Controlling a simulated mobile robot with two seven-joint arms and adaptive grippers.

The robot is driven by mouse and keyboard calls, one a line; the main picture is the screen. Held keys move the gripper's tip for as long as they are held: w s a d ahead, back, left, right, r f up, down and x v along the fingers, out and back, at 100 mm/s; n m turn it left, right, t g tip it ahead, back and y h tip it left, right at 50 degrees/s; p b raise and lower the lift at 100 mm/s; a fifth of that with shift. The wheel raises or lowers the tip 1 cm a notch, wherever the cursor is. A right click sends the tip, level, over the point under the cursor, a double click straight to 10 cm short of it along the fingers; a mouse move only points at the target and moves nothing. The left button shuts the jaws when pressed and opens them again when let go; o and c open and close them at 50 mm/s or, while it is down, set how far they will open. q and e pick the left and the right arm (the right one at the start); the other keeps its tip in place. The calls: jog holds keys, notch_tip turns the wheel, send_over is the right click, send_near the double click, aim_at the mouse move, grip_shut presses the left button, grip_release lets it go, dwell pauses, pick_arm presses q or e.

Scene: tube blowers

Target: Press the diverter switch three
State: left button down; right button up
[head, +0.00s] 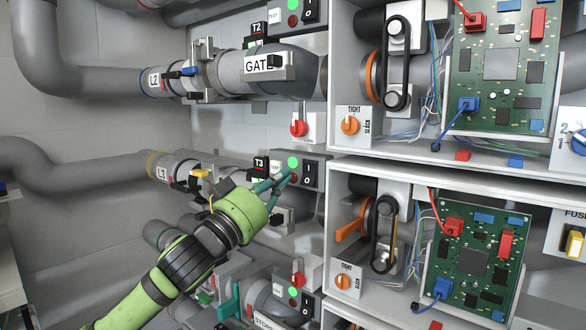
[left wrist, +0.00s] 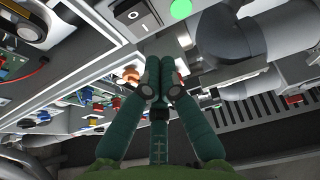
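The T3 control box (head: 308,184) is in the middle of the head view, with a black rocker switch (head: 307,176) marked I and O, a lit green lamp (head: 293,162) and a red lamp below it. The black T3 tag (head: 261,166) is at its left. A rocker switch (left wrist: 137,18) and a green lamp (left wrist: 181,8) show at the top of the left wrist view. My left gripper (head: 284,177) has its teal fingers together, empty, in front of the box's left part. The fingers partly cover the box face; contact cannot be told. My right gripper is not in view.
The T2 box (head: 294,12) is above and another box (head: 295,297) is below. A GATE pipe (head: 245,74) runs above my arm. Shelves with circuit boards (head: 472,257) and belts stand to the right. A red knob (head: 298,128) sits above the T3 box.

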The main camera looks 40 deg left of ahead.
aim_at(306, 171)
pick_arm(q)
jog(key=w+p, duration=0.1)
jog(key=w, duration=0.1)
jog(key=w+f, duration=0.1)
jog(key=w, duration=0.1)
jog(key=shift+d+f+p, duration=0.15)
jog(key=shift+f+p, duration=0.05)
jog(key=shift+p, duration=0.2)
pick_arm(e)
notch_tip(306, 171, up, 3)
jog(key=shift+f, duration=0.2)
pick_arm(q)
jog(key=shift+f, duration=0.1)
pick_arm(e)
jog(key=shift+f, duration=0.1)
